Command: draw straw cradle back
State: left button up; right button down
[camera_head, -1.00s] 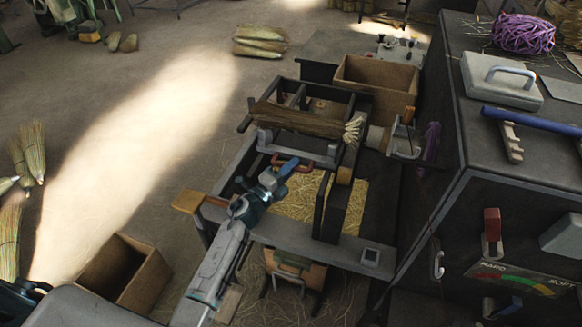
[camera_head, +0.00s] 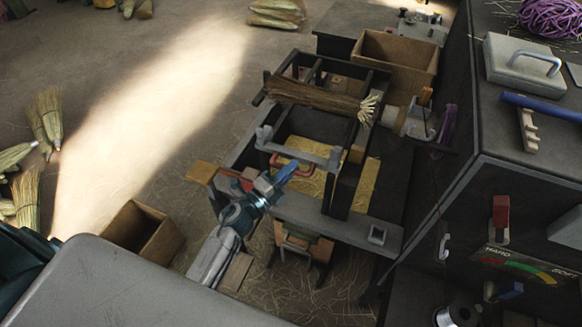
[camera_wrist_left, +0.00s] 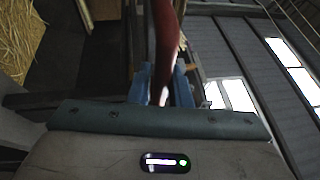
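The straw cradle (camera_head: 318,153) is a grey bar with upturned ends on the dark winding frame. Its red handle (camera_head: 292,156) faces me. My left gripper (camera_head: 287,173) has blue fingers at this handle; in the left wrist view the red handle (camera_wrist_left: 165,45) passes between the fingers (camera_wrist_left: 165,88), which look shut on it. The straw bundle (camera_head: 315,96) lies across the frame behind the cradle, clear of it, with its cut end at the winding head (camera_head: 405,118) on the right. My right gripper is not in view.
A dark cabinet (camera_head: 470,190) with a gauge stands close on the right. A cardboard box (camera_head: 395,57) sits behind the frame, another box (camera_head: 145,230) on the floor at left. Finished brooms (camera_head: 48,115) lie far left.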

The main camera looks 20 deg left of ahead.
pick_arm(q)
jog(key=o, duration=0.3)
jog(key=shift+s, duration=0.15)
jog(key=shift+b+v, duration=2.75)
jog(key=shift+v, duration=2.75)
jog(key=shift+r, duration=0.15)
